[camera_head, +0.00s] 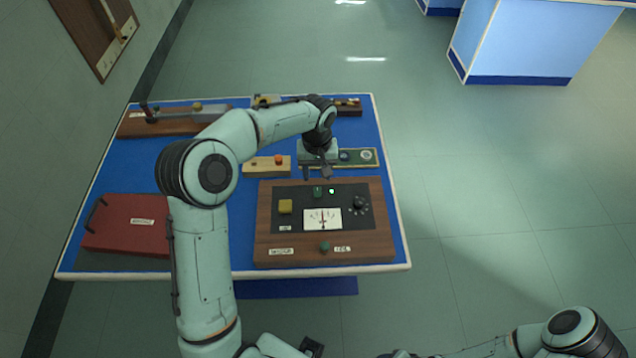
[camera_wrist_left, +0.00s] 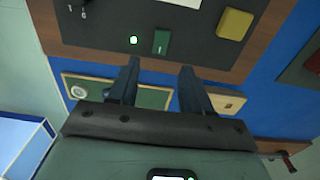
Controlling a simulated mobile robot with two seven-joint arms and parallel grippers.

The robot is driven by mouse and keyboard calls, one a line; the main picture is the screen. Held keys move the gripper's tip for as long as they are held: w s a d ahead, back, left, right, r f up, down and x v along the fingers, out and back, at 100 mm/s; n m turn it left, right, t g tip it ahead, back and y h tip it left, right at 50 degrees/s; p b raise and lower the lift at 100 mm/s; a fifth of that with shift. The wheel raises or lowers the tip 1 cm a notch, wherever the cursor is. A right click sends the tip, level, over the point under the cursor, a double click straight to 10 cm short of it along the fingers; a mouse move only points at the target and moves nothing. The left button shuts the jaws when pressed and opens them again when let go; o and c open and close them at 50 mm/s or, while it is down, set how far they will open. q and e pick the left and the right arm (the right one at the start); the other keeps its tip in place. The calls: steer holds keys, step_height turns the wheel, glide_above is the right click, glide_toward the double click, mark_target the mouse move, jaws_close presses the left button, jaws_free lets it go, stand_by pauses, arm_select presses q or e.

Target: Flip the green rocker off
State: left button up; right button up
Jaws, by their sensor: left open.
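The green rocker (camera_head: 317,192) is a small dark green switch on the black panel of a wooden instrument box (camera_head: 265,225). A small lit lamp (camera_head: 332,191) is beside it and glows green in the left wrist view (camera_wrist_left: 133,40). The rocker also shows in the left wrist view (camera_wrist_left: 161,41), just beyond the fingertips. My left gripper (camera_head: 317,174) is open and empty, just behind the rocker at the box's far edge. Its two fingers (camera_wrist_left: 158,72) are apart, and the rocker lies between their lines. I cannot tell whether they touch anything. My right gripper is out of view.
The panel also has a yellow block (camera_head: 285,206), a meter (camera_head: 322,219) and a dark knob (camera_head: 360,204). A green knob (camera_head: 324,246) is at the front. A green board (camera_head: 356,163) and a pale block (camera_head: 256,167) sit behind. A red case (camera_head: 128,222) is left.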

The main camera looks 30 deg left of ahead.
mark_target(318, 188)
arm_select(q)
step_height(318, 188, down, 6)
steer(key=shift+r, duration=0.2)
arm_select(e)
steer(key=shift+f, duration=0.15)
